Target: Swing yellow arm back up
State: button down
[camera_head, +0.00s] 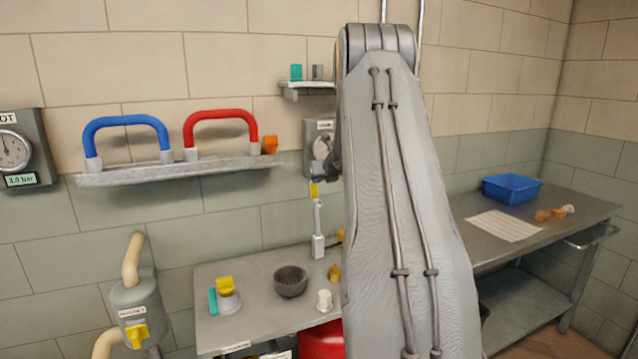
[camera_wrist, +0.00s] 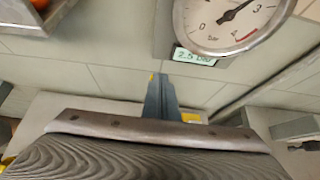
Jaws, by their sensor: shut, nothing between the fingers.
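My gripper (camera_wrist: 160,98) shows in the wrist view as narrow blue-grey fingers, shut and empty, below a gauge. In the head view my large grey arm link hides most of it. A small yellow patch (camera_wrist: 191,117) shows beside the base of the fingers in the wrist view, mostly hidden by my gripper's body; I cannot tell whether they touch. In the head view a yellow piece (camera_head: 315,190) stands at the top of a thin white post on a white block (camera_head: 318,246). I cannot tell whether either is the yellow arm.
The gauge (camera_wrist: 230,18) is close ahead, on the wall. A wall shelf (camera_head: 180,170) carries a blue and a red handle. The workbench (camera_head: 255,325) holds a dark bowl (camera_head: 290,281) and several small parts. A side table at right bears a blue bin (camera_head: 512,188). A yellow-handled pipe valve (camera_head: 137,335) stands at left.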

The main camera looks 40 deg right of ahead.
jog(key=b+v, duration=0.1)
jog(key=v, duration=0.6)
jog(key=shift+s+r, duration=0.15)
jog(key=shift+s, duration=0.1)
jog(key=s+a+f+n+g+y, duration=0.1)
jog(key=s+a+f+n+y, duration=0.15)
jog(key=a+n, duration=0.55)
jog(key=s+a+f+n+g+y, duration=0.1)
jog(key=s+a+f+n+g, duration=0.2)
jog(key=a, duration=1)
jog(key=s+a+f+n+y, duration=0.1)
jog(key=a+f+n+y, duration=0.15)
jog(key=a+n, duration=0.6)
jog(key=s+a+f+n+g+h, duration=0.1)
jog(key=s+a+f+n, duration=0.3)
jog(key=s+a+n, duration=0.5)
jog(key=s+a+f+n+g+h, duration=0.1)
jog(key=s+a+f+n+g, duration=0.3)
jog(key=s+a+n, duration=0.5)
jog(key=s+n, duration=0.2)
jog(key=s, duration=0.3)
jog(key=shift+s+a+f, duration=0.15)
jog(key=shift+a+f, duration=0.05)
jog(key=shift+a, duration=0.2)
jog(key=shift+d, duration=0.1)
